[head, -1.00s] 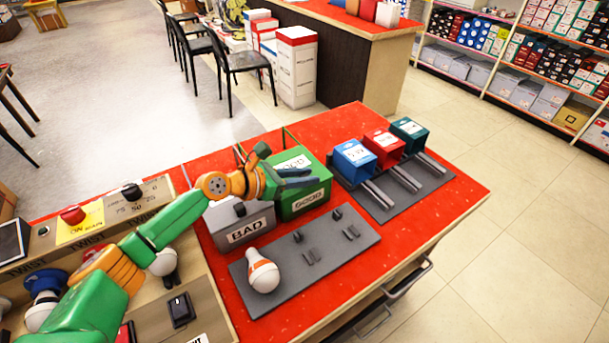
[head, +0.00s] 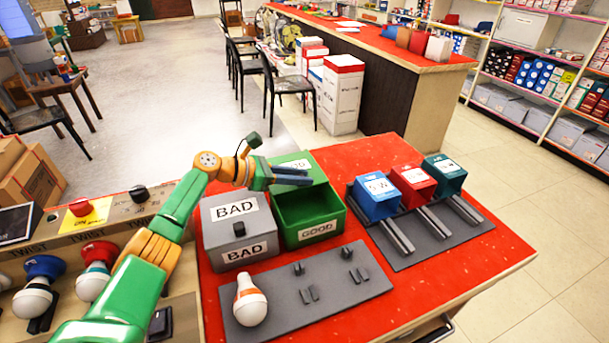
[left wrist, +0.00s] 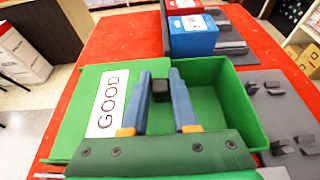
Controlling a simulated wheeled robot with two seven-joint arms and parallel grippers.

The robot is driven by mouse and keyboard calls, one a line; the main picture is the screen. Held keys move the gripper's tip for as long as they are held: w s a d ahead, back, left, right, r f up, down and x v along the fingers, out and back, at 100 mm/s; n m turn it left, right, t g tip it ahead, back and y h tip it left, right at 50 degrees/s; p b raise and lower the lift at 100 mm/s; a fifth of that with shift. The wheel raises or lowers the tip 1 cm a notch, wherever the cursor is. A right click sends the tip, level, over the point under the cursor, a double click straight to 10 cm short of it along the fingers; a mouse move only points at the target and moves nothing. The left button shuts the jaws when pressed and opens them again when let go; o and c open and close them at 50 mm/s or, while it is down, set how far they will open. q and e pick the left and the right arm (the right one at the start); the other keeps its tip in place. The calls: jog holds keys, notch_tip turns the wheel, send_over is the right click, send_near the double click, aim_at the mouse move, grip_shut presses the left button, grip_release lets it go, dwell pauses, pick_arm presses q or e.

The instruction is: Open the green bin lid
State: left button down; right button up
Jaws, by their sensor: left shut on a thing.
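The green bin (head: 312,238) stands on the red table with a GOOD label on its front. Its inside shows and looks empty. Its green lid (head: 305,163) is swung up and back, and the arm partly covers it. My left gripper (head: 305,177) is at the lid. In the left wrist view, its blue fingers (left wrist: 160,76) are shut on the dark knob (left wrist: 160,90) of the lid (left wrist: 85,105), with the open bin (left wrist: 245,112) to the right. My right gripper is not in view.
A grey BAD bin (head: 236,252), lid down, stands left of the green bin. In front is a grey plate (head: 330,300) with a light bulb (head: 250,302). Blue (head: 376,197), red (head: 414,187) and teal (head: 446,174) boxes stand to the right. The red table's front right is clear.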

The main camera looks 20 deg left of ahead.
pick_arm(q)
jog(key=c, duration=1)
grip_release()
jog(key=shift+c, duration=0.2)
jog(key=o, duration=0.4)
jog(key=shift+d+f, duration=0.1)
jog(key=shift+c, duration=0.2)
jog(key=v, duration=0.6)
jog(key=shift+s+a, duration=0.2)
jog(key=shift+a, duration=0.1)
jog(key=shift+s+a+r, duration=0.1)
jog(key=shift+s+r, duration=0.05)
jog(key=shift+r, duration=0.1)
